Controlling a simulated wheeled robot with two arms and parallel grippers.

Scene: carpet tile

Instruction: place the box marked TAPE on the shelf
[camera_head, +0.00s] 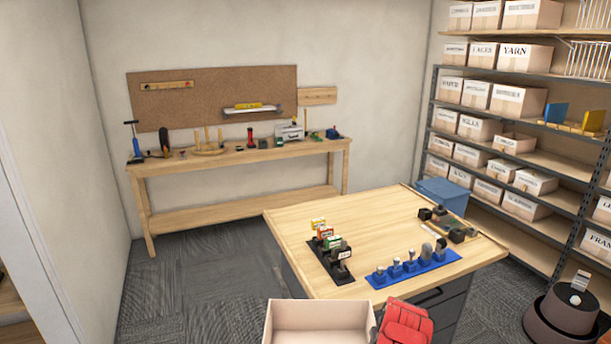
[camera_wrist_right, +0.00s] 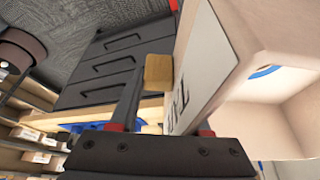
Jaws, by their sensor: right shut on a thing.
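The open cardboard box (camera_head: 318,302) is at the bottom edge of the head view, in front of the wooden table. In the right wrist view the box (camera_wrist_right: 295,100) shows a white label with part of the word TAPE and something blue inside. My right gripper (camera_wrist_right: 168,105) is shut on the wall of this box at the label side; one finger is partly hidden by the box. The shelf rack (camera_head: 433,110) stands at the right, with labelled boxes on several levels and bare stretches on some boards. My left gripper is not in view.
The wooden table (camera_head: 330,215) holds a black rack, a blue stamp rack (camera_head: 415,268) and small dark items. A blue bin (camera_head: 443,195) stands behind it. A dark round stool (camera_head: 560,315) is near the shelf. A workbench (camera_head: 240,155) is along the back wall.

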